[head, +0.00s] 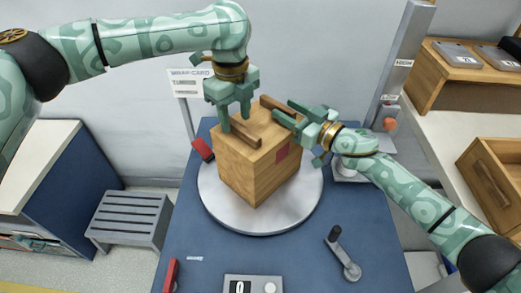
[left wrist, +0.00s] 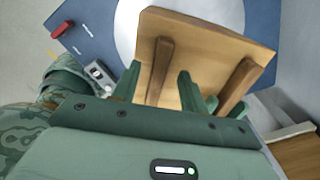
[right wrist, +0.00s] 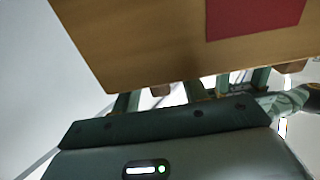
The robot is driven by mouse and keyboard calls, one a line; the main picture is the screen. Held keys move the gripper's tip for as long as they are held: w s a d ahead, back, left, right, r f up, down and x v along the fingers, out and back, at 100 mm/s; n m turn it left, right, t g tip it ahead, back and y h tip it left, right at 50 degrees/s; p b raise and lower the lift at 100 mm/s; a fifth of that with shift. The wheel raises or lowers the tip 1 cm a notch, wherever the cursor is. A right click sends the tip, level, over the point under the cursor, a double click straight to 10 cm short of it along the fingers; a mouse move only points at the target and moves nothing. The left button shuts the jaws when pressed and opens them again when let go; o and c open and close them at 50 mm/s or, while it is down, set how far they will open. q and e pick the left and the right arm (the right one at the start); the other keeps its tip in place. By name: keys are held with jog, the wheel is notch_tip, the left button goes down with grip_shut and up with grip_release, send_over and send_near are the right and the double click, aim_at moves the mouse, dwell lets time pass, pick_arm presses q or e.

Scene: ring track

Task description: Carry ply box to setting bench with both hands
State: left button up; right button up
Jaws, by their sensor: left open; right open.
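The ply box (head: 255,165) is a wooden cube with a dark red patch on one side. It sits on a round pale turntable (head: 225,215) on a blue table. Two wooden bars run across its top, and they also show in the left wrist view (left wrist: 160,70). My left gripper (head: 236,117) points down at the nearer-left bar, its open fingers on either side of it. My right gripper (head: 297,130) is open at the box's right top edge. In the right wrist view a bar end (right wrist: 160,90) shows between its fingers. Contact cannot be told.
The blue table (head: 200,262) holds a crank handle (head: 343,255), a counter box (head: 253,285) and red pieces (head: 203,149). A grey slatted stool (head: 130,218) stands at left. A pale bench (head: 470,125) with wooden trays is at right. A post (head: 400,70) rises behind.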

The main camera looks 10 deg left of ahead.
pick_arm(q)
jog(key=shift+f, duration=0.85)
pick_arm(e)
jog(key=shift+x, duration=0.85)
pick_arm(q)
grip_shut()
pick_arm(e)
grip_shut()
pick_arm(q)
jog(key=shift+r, duration=0.1)
